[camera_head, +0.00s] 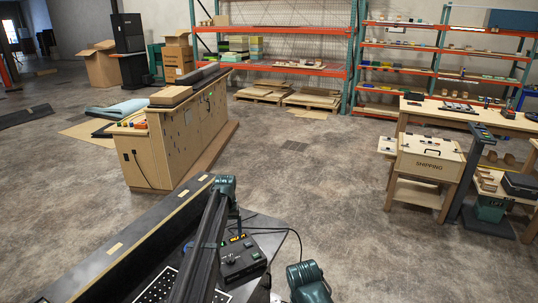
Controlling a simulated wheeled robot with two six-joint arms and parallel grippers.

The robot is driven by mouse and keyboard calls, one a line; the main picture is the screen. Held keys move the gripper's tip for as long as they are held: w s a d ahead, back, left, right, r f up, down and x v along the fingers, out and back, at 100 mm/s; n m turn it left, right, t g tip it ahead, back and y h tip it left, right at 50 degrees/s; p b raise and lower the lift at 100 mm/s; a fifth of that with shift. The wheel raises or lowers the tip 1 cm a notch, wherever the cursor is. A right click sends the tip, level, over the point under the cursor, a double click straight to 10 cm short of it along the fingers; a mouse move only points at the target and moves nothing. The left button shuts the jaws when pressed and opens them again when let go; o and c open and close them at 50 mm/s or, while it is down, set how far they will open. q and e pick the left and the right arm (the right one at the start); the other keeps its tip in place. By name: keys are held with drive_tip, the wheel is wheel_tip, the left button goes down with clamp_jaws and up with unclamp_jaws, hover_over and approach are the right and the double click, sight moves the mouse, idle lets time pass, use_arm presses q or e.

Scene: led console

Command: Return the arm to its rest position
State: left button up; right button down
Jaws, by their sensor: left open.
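A small black console (243,262) with a lit orange display (235,239), knobs and green-lit buttons sits on a dark worktop close in front of me, low in the picture's middle. The display text is too small to read surely. My left arm rises from the bottom edge past the console's left side to a teal wrist. My left gripper (234,227) hangs below that wrist, over the console's back edge. It is open, with nothing seen in it; whether it touches the console I cannot tell. A teal joint of my right arm shows at the bottom; its gripper is out of sight.
A long black rail (130,250) runs along the worktop's left side. A black perforated plate (158,287) lies near the bottom edge. A cable trails right from the console. A wooden bench (175,140) and a SHIPPING box (428,162) stand farther off, with open floor between.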

use_arm(q)
drive_tip(key=s+d+m, duration=0.2)
drive_tip(key=s+d, duration=0.3)
drive_tip(key=s, duration=0.6)
drive_tip(key=s+d+m, duration=0.1)
drive_tip(key=s+d, duration=0.4)
drive_tip(key=s, duration=0.7)
drive_tip(key=s+d+m+y, duration=0.1)
drive_tip(key=s+d, duration=0.4)
drive_tip(key=s, duration=0.7)
drive_tip(key=shift+s+d+m, duration=0.15)
drive_tip(key=shift+d+m, duration=0.15)
drive_tip(key=shift+m, duration=0.5)
drive_tip(key=shift+r, duration=0.1)
